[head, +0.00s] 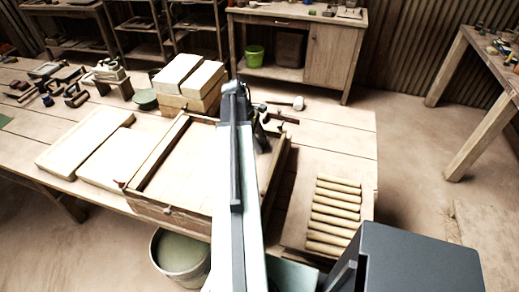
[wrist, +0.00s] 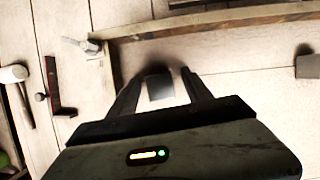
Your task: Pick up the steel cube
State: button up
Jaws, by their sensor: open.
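The steel cube (wrist: 161,88) is a small grey block in the wrist view, on the pale floor of the wooden frame (wrist: 215,22). My gripper (wrist: 160,74) is open, with one dark finger on each side of the cube. Pale gaps show between the cube and both fingers. The cube's near side is partly hidden by the gripper body. In the head view my arm reaches over the wooden frame (head: 150,207) and hides the cube; the jaws are not clear there.
A white mallet (wrist: 13,74) and a red-brown angled tool (wrist: 57,88) lie outside the frame at left. A dark grey piece (wrist: 308,66) is at the right edge. White slabs (head: 85,140), rollers (head: 333,215) and a bucket (head: 178,255) surround the frame.

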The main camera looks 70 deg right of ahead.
aim_at(264, 141)
jog(key=shift+r, duration=0.1)
grip_shut()
jog(key=shift+r, duration=0.1)
jog(key=shift+r+p, duration=0.3)
jog(key=shift+p, duration=0.15)
notch_tip(264, 141, up, 4)
jog(key=p, duration=0.3)
jog(key=shift+f, duration=0.25)
jog(key=w+a, duration=0.3)
jog(key=a, duration=0.1)
jog(key=w+a, duration=0.4)
jog(key=w+a+p, duration=0.1)
jog(key=w+a, duration=0.2)
jog(key=a, duration=0.1)
jog(key=shift+w+a+r, duration=0.15)
jog(key=shift+a+r, duration=0.05)
jog(key=shift+r, duration=0.15)
